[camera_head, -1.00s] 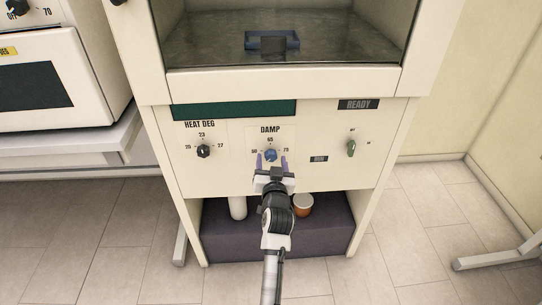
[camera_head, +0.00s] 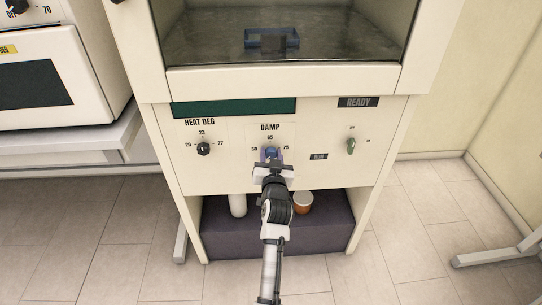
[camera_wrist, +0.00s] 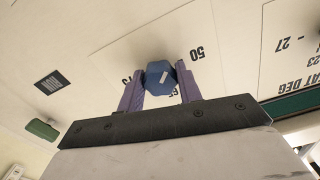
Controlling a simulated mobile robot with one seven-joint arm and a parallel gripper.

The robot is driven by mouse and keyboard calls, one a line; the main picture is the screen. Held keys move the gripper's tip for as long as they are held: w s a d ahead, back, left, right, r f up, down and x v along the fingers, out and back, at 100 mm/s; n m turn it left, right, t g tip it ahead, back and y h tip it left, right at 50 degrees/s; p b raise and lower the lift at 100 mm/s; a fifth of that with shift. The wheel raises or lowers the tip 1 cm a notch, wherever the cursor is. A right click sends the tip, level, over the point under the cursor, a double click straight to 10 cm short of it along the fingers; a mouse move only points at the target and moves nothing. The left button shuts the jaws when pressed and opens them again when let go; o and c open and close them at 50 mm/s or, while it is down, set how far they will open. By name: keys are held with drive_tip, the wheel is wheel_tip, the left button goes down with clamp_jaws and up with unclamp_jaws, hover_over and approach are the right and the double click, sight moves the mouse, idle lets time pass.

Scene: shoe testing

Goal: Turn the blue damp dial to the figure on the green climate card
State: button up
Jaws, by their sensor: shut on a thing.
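The blue damp dial (camera_head: 271,153) is on the cabinet's front panel under the word DAMP, with figures 50, 65 and 75 around it. It also shows in the wrist view (camera_wrist: 160,74) with a white mark on its face; I cannot tell which figure the mark points to. My gripper (camera_head: 272,158) has its purple fingers, one on each side of the dial, shut on it, as the wrist view shows (camera_wrist: 161,88). A dark green strip (camera_head: 235,108) lies above the dials with no legible figure; I cannot make out a green climate card.
A READY sign (camera_head: 358,102) is at upper right. A white cylinder (camera_head: 237,205) and an orange-brown cup (camera_head: 303,203) stand on the dark shelf below.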

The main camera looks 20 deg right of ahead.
drive_tip(key=m+p, duration=0.2)
drive_tip(key=m, duration=0.3)
drive_tip(key=shift+r+p, duration=0.1)
drive_tip(key=shift+p, duration=0.25)
drive_tip(key=shift+m+p, duration=0.75)
drive_tip(key=shift+m, duration=1.05)
drive_tip(key=o, duration=1)
drive_tip(key=shift+s, duration=0.15)
